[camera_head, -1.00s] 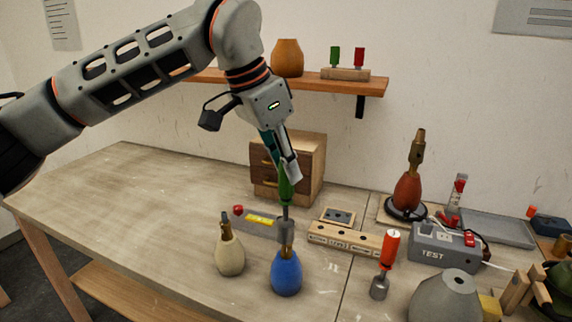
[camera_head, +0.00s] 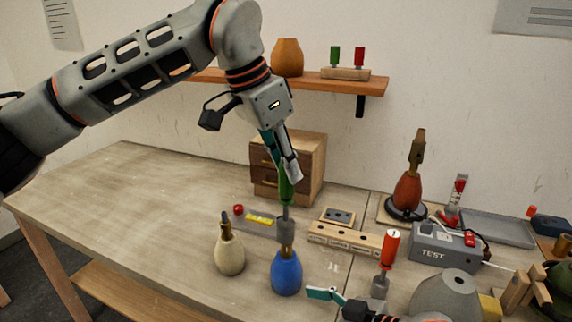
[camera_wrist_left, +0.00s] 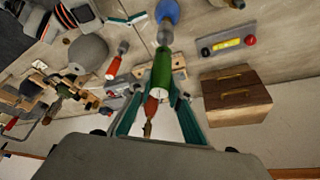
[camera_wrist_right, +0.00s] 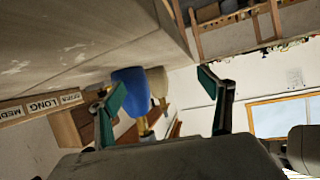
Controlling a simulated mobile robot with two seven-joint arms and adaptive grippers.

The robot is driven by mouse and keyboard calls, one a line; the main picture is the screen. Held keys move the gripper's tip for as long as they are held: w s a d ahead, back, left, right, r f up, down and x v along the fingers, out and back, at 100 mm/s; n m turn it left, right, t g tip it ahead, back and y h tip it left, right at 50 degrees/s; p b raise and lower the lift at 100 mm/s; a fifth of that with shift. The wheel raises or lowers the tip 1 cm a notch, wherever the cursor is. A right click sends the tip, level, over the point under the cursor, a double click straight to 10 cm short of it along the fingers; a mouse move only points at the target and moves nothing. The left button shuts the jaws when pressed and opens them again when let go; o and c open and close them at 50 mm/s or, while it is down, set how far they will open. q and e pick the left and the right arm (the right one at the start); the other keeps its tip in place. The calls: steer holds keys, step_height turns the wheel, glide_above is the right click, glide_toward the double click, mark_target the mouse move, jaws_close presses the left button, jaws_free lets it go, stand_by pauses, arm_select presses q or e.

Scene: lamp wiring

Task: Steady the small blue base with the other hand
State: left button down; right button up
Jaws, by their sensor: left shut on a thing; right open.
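The small blue base (camera_head: 286,273) stands upright on the table, with a brass neck on top. My left gripper (camera_head: 290,170) is shut on a green-handled driver (camera_head: 286,188). The driver points down, and its grey socket end (camera_head: 286,228) sits over the base's neck. In the left wrist view the green handle (camera_wrist_left: 162,72) lies between the fingers, with the blue base (camera_wrist_left: 167,12) beyond it. My right gripper (camera_head: 325,296) is open at the bottom, just right of the blue base. In the right wrist view the blue base (camera_wrist_right: 132,90) shows between the open fingers, apart from them.
A cream base (camera_head: 229,255) stands left of the blue one. A red-handled driver (camera_head: 389,250) stands upright to the right, by a grey cone-shaped shade (camera_head: 446,297). A labelled wooden block (camera_head: 345,237), a level (camera_head: 260,220) and a TEST box (camera_head: 440,245) are behind. The table's left is clear.

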mark_target(300, 276)
steer(key=shift+n+g+h, duration=0.4)
steer(key=w+d+r, duration=0.4)
steer(key=w+d, duration=0.1)
steer(key=shift+d+r, duration=0.15)
steer(key=shift+d, duration=0.05)
steer(key=shift+x, duration=4.95)
steer(key=c, duration=1.4)
steer(key=shift+c, duration=0.7)
